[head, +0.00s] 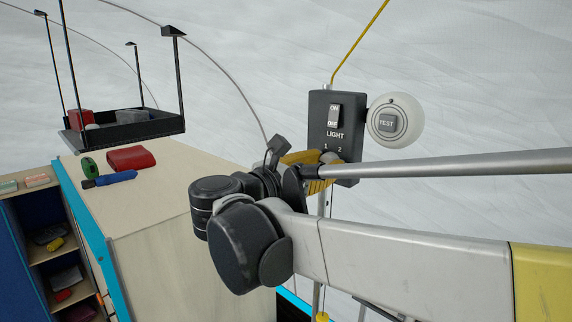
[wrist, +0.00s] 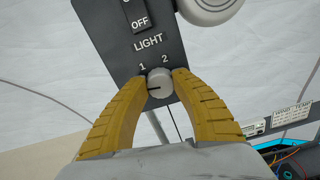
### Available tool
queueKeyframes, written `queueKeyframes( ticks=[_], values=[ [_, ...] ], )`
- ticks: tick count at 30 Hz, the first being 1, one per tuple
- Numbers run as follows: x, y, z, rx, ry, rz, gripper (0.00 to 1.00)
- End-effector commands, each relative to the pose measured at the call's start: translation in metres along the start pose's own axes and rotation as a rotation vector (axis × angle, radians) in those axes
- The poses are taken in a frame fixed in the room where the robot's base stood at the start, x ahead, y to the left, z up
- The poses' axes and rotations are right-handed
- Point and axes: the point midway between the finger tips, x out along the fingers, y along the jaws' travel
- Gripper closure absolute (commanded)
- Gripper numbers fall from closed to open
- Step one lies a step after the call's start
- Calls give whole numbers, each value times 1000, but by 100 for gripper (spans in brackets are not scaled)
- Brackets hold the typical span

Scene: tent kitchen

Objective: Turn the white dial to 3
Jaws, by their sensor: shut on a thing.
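The white dial (wrist: 159,82) sits on the dark control panel (wrist: 118,38) below the word LIGHT in the wrist view. The numbers 1 and 2 show above it; no 3 is visible. A dark mark on the dial's face points to the left. My gripper (wrist: 160,85) has its two yellow fingers closed on the dial, one on each side. In the head view, the panel (head: 322,112) hangs upright on a pole, and my gripper (head: 318,170) is at its lower part.
A round white TEST button unit (head: 396,121) is mounted right of the panel. An ON/OFF switch (head: 334,115) is above the dial. A wooden cabinet (head: 150,205) with a red pouch (head: 131,158) stands left. A black hanging shelf (head: 123,130) is at upper left.

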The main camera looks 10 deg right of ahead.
Motion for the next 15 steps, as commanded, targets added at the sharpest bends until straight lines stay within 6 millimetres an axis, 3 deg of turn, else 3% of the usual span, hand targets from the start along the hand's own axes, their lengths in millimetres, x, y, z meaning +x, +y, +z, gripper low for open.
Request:
queueKeyframes(
  ticks=[15],
  values=[
    [0,-2,-1,474,-3,1,99]
  ],
)
